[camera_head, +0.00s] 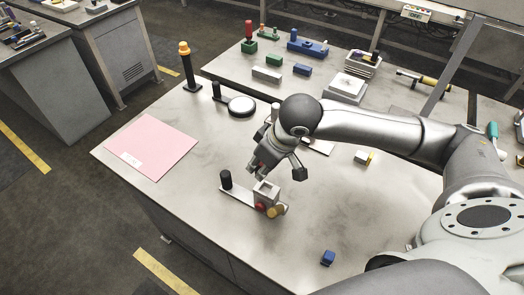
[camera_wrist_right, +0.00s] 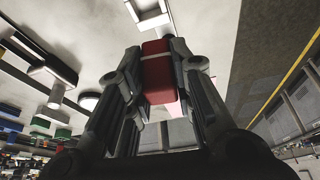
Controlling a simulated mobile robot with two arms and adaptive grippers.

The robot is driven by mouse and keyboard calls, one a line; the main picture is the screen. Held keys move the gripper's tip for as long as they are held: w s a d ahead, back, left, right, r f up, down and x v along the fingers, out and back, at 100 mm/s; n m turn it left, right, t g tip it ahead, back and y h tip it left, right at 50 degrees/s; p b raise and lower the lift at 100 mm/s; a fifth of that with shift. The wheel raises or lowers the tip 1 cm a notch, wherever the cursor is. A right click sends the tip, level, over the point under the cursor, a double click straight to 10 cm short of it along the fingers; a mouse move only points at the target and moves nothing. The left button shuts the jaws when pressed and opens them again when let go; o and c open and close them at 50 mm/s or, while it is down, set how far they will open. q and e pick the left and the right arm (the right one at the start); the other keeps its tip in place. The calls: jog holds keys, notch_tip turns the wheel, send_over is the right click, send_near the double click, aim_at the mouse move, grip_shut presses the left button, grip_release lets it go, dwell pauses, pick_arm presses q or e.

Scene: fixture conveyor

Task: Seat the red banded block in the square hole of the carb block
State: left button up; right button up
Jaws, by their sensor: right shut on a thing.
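The carb block (camera_head: 268,189) is a grey block with an open square hole in its top, near the front middle of the table. Red and yellow round parts sit low on its front. In the right wrist view its pale square rim (camera_wrist_right: 150,24) appears ahead of the fingertips. My right gripper (camera_head: 279,172) hangs just above and behind the carb block. In the right wrist view my right gripper (camera_wrist_right: 157,62) is shut on the red banded block (camera_wrist_right: 160,82), which has a pale band. The held block stays apart from the hole. My left gripper is not in view.
A black knob (camera_head: 226,179) stands on a pale plate left of the carb block. A blue cube (camera_head: 328,258) is at the front, a white-yellow block (camera_head: 363,157) to the right.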

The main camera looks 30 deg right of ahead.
jog(key=shift+s+d+n+p, duration=0.4)
jog(key=shift+d+n, duration=0.1)
jog(key=shift+n, duration=0.2)
jog(key=shift+r+p, duration=0.1)
jog(key=shift+p, duration=0.25)
jog(key=shift+f, duration=1.15)
jog(key=shift+f+b, duration=0.65)
jog(key=shift+f, duration=0.6)
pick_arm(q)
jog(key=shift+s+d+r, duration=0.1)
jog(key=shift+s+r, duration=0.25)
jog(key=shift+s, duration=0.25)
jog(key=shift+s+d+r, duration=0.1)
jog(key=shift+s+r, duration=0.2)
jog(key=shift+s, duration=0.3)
pick_arm(e)
jog(key=shift+f, duration=0.5)
